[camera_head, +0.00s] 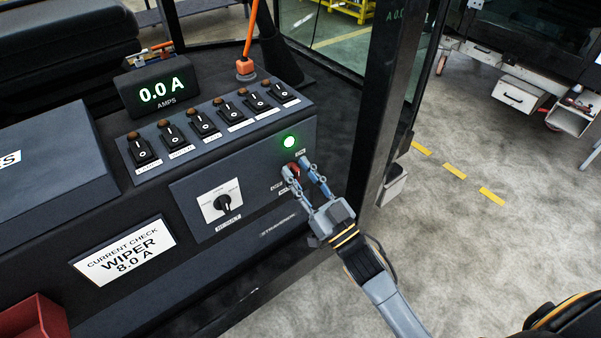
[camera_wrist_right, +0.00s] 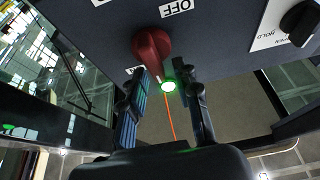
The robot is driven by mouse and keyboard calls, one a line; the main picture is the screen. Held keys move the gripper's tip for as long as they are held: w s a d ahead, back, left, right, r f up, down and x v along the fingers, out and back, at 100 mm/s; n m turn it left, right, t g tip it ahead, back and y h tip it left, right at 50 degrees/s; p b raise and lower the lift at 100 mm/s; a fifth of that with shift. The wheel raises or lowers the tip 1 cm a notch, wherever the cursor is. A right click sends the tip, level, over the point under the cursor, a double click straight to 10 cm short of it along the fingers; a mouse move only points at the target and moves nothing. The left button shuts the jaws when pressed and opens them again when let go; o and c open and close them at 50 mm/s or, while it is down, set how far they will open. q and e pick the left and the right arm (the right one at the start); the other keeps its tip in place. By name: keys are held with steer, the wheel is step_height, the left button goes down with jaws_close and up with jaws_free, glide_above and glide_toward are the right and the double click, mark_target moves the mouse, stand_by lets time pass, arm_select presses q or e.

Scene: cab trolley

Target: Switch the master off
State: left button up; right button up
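The master switch is a red rotary knob (camera_head: 293,169) on the dark front panel, below a lit green lamp (camera_head: 289,141). My right gripper (camera_head: 299,168) is at the knob, its two fingers apart and partly covering it. In the right wrist view the red knob (camera_wrist_right: 152,46) lies just ahead of the spread fingers (camera_wrist_right: 162,76), nearer the left finger. An OFF label (camera_wrist_right: 177,7) is beside the knob. Whether a finger touches the knob cannot be told. My left gripper is not in view.
An ammeter display (camera_head: 158,91) reads 0.0 A. A row of rocker switches (camera_head: 202,124) tops the panel. A result selector (camera_head: 222,201) is left of the knob, and a wiper check card (camera_head: 124,251) is farther left. A dark post (camera_head: 381,110) stands right of the panel.

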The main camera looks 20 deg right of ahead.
jaws_close()
